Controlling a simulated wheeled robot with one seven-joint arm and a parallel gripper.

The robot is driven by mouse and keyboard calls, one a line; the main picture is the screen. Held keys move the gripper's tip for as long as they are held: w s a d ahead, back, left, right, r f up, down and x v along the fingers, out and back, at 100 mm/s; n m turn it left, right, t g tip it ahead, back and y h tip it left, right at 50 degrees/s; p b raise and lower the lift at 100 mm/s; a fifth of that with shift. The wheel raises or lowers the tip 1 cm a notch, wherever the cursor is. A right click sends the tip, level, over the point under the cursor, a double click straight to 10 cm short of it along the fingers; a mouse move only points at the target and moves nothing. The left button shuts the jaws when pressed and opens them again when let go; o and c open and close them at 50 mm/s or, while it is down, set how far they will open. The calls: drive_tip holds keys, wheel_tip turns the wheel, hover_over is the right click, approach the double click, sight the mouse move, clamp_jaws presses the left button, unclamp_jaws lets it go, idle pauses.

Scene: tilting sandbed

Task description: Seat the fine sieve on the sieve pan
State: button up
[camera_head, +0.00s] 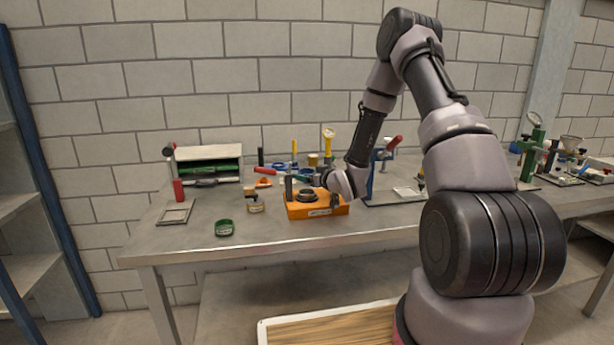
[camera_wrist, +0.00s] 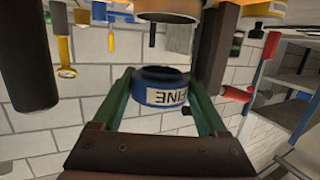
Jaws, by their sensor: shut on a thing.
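The fine sieve (camera_wrist: 164,88) is a blue ring with a white label reading FINE, upside down in the wrist view. My gripper (camera_wrist: 162,96) has its green fingers shut on either side of it. What seems to be the sieve pan (camera_wrist: 168,12) is a round metal-toned ring at the top edge of the wrist view, partly cut off; a visible gap separates it from the sieve. In the head view a dark ring (camera_head: 306,195) sits in a labelled orange base (camera_head: 320,212) between dark posts. My gripper (camera_head: 328,180) is just above its right part; the sieve is hard to make out there.
The dark posts (camera_wrist: 28,60) stand close on both sides of the sieve in the wrist view. A red-handled press (camera_head: 385,165) stands to the right. The front bench is clear.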

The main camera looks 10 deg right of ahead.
drive_tip(key=shift+f, duration=2)
drive_tip(key=shift+f, duration=0.65)
drive_tip(key=o, duration=1.3)
drive_tip(key=shift+a, duration=0.1)
drive_tip(key=shift+s, duration=0.1)
drive_tip(key=v, duration=1)
drive_tip(key=shift+s+d+r, duration=0.15)
drive_tip(key=shift+s+d, duration=0.1)
drive_tip(key=shift+d, duration=0.1)
